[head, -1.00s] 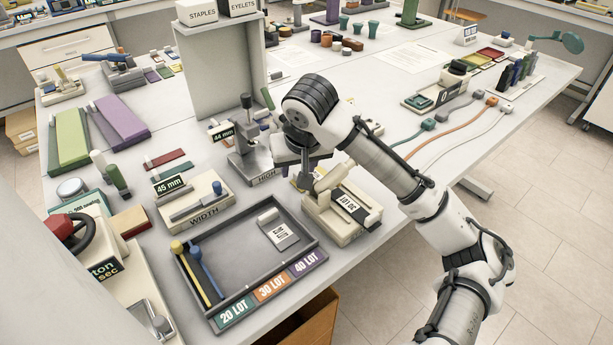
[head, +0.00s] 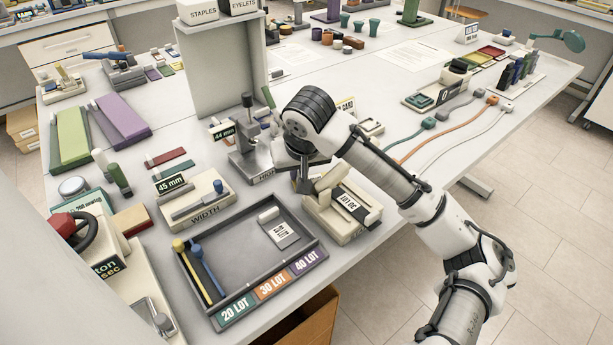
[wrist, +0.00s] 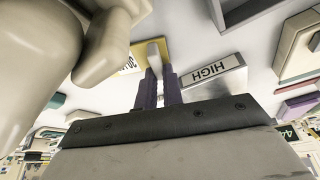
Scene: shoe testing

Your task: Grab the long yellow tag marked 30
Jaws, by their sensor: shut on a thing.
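The yellow tag (wrist: 165,47) shows in the wrist view just beyond my fingertips, with a pale marked end reading about 30 and a pale upright tab. My gripper (wrist: 158,88) has purple fingers closed on that tab. In the head view my gripper (head: 304,184) points down between the HIGH gauge and the beige press. The tag cannot be made out there, hidden by my gripper and the press. Whether the tag still touches the table is unclear.
The beige press (head: 342,218) stands close on the right of my gripper. The grey HIGH gauge (head: 252,158) is close on the left. A grey tray (head: 212,313) with LOT labels lies in front. A tall grey stand (head: 222,75) rises behind.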

